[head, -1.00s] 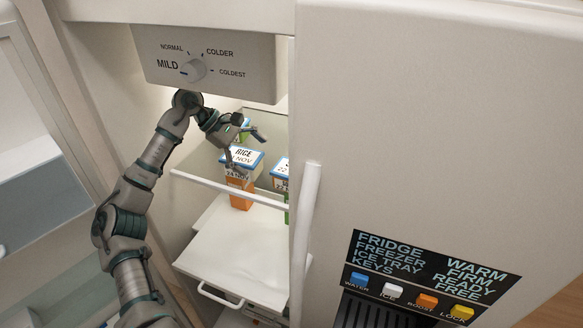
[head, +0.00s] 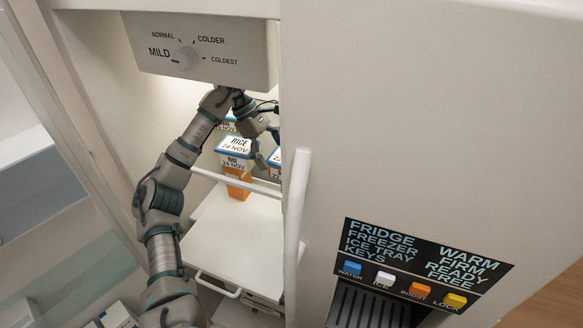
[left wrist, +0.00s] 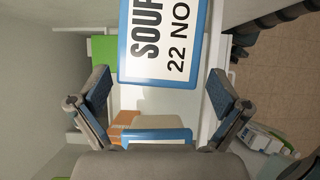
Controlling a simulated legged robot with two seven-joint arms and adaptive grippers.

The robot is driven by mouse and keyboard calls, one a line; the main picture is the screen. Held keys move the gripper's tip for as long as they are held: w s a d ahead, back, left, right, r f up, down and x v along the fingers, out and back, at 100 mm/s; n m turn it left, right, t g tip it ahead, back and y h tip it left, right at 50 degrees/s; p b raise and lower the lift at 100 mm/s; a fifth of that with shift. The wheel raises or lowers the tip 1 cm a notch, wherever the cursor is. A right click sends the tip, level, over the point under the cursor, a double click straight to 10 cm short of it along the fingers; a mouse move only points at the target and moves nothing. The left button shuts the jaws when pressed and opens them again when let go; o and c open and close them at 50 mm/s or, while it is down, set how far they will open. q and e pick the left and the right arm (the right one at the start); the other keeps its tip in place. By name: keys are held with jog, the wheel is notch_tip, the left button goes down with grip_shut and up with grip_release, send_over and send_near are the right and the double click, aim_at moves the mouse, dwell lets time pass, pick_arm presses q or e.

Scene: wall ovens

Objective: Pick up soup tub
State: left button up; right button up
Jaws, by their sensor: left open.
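The soup tub (left wrist: 165,40) shows its lid in the left wrist view, with a blue rim and a white label reading SOUP and 22 NOV. In the head view a blue-rimmed tub (head: 275,160) stands right of the rice tub, partly hidden by the fridge door, and seems to be the same one. My left gripper (head: 268,148) is inside the fridge above and beside it. In the left wrist view my left gripper (left wrist: 158,85) is open and empty, its fingers on either side below the lid in the picture. My right gripper is not in view.
A white rail (head: 235,184) runs in front. The fridge door (head: 400,120) and its handle (head: 297,205) bound the right; the dial box (head: 200,55) hangs above.

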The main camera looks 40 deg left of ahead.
pick_arm(q)
jog(key=shift+w+d, duration=0.2)
jog(key=shift+d, duration=0.4)
jog(key=shift+w+d, duration=0.15)
jog(key=shift+d, duration=0.45)
jog(key=x, duration=0.2)
jog(key=shift+w+f, duration=0.2)
jog(key=shift+f, duration=0.45)
jog(key=shift+d, duration=0.35)
jog(key=c, duration=0.8)
jog(key=shift+d, duration=0.1)
jog(key=c, duration=0.6)
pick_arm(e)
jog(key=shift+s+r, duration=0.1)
pick_arm(q)
jog(key=shift+r, duration=0.3)
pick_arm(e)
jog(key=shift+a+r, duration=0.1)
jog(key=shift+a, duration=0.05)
